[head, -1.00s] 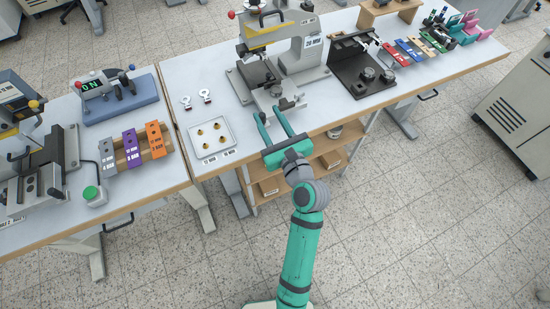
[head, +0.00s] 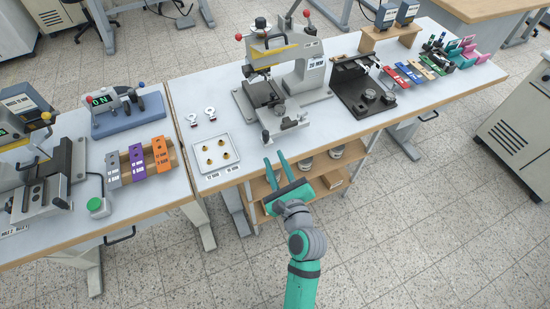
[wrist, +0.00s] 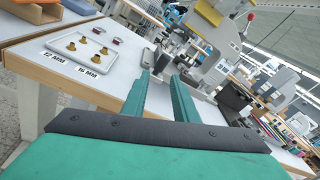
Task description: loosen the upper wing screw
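The stamping press (head: 318,72), grey-white with a yellow stripe, stands near the middle of the table. A grey fitting with dark knobs (head: 288,124) sticks out low at its front. I cannot tell for sure which small part is the upper wing screw. My gripper (head: 274,157) is open and empty, its green fingers apart, just in front of the table edge and below the press front. In the wrist view my gripper (wrist: 161,75) points at the press base, with nothing between the fingers. The press front (wrist: 193,45) shows past the fingertips, partly cut off above.
A tray (head: 237,169) with several brass pieces lies left of the press. A black fixture (head: 352,88) and coloured bars stand to the right. A side table with a blue-based device (head: 130,120) is at left. The wooden shelf (head: 257,189) is under the table edge.

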